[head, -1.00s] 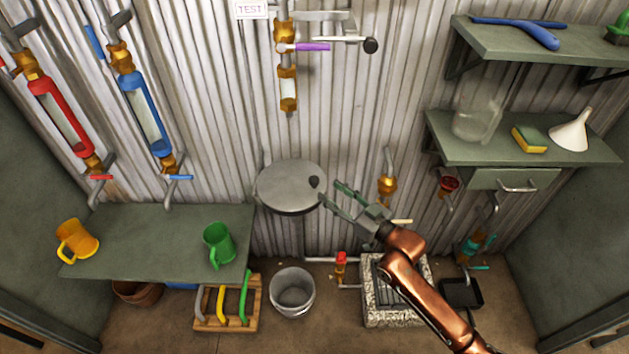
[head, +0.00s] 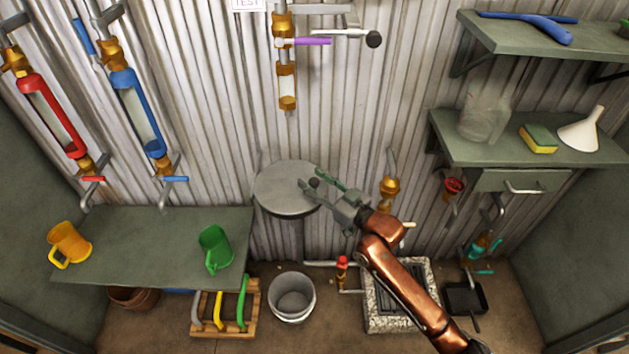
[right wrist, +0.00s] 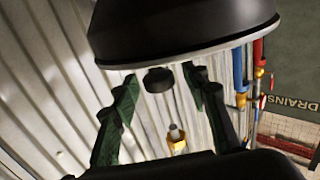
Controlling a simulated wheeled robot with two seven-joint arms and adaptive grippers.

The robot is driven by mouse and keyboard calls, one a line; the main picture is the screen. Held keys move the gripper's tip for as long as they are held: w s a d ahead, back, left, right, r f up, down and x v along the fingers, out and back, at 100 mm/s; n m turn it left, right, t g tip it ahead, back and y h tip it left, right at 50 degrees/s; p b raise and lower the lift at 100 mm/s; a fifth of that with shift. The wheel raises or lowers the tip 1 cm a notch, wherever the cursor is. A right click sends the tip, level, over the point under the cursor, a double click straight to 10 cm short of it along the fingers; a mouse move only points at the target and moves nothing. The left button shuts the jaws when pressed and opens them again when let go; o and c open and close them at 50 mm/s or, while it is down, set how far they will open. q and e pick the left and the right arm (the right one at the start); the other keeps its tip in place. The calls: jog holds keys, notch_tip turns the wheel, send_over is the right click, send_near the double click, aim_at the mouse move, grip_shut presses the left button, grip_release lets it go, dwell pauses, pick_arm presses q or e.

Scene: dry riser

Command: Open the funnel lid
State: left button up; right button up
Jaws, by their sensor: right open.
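The funnel lid (head: 282,192) is a round grey disc against the corrugated wall in the middle of the head view. A small black knob (head: 314,183) stands at its right side; in the right wrist view a dark knob (right wrist: 159,80) shows between the fingers, below a large dark round body with a pale rim. The lid lies closed. My right gripper (head: 312,181) is open, with its green-padded fingers on either side of the knob; contact cannot be told. It also shows in the right wrist view (right wrist: 160,92). My left gripper is not in view.
A green table (head: 150,268) with an orange mug (head: 70,243) and a green mug (head: 214,246) stands at the left. A bucket (head: 292,298) and a stone-edged drain (head: 426,320) are below. Shelves (head: 450,150) hang at the right. A purple-handled valve (head: 312,41) is above.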

jog(key=shift+c, duration=0.3)
grip_shut()
dwell(0.3)
